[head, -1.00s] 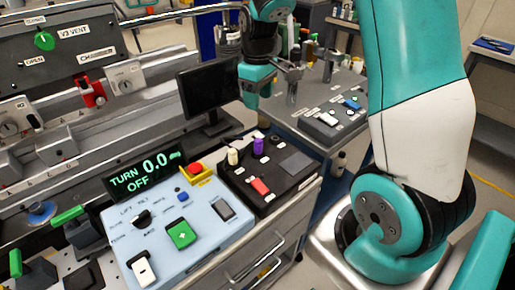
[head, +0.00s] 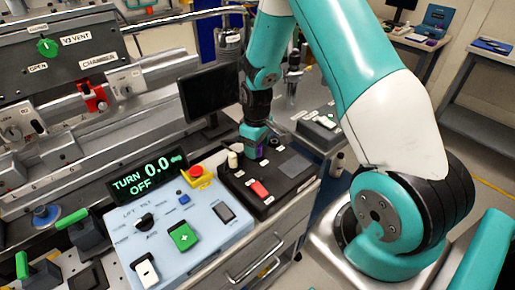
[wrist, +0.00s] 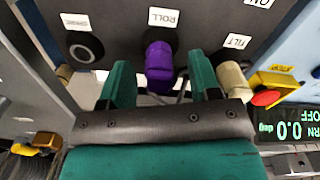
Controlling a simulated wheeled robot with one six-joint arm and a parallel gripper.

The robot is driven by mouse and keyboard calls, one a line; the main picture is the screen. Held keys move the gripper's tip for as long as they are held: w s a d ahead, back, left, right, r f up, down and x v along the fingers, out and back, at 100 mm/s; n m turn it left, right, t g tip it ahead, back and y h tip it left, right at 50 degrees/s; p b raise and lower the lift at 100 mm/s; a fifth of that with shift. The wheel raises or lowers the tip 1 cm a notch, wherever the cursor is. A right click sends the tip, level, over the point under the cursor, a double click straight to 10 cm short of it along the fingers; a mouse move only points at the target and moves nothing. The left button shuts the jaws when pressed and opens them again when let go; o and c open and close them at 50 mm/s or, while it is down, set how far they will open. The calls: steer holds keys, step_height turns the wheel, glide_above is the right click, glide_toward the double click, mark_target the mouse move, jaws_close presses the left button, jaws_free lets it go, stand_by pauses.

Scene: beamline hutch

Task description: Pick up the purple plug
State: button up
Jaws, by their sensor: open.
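The purple plug (wrist: 159,62) stands in the socket labelled ROLL on the black panel (head: 238,187). In the wrist view it lies between the two green fingers of my gripper (wrist: 160,78), with a gap on each side. The fingers are open and do not appear to touch it. In the head view my gripper (head: 253,140) is down over the plug's place on the panel. It hides most of the plug there.
A cream plug (wrist: 232,78) stands close beside the right finger, at the TILT label. The SPARE socket (wrist: 84,47) is empty at left. A red emergency button (wrist: 266,97) is at right. A monitor (head: 208,92) stands behind the panel.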

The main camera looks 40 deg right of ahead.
steer(key=shift+f, duration=0.15)
steer(key=shift+c, duration=0.2)
jaws_close()
step_height(320, 180, up, 20)
steer(key=b, duration=0.1)
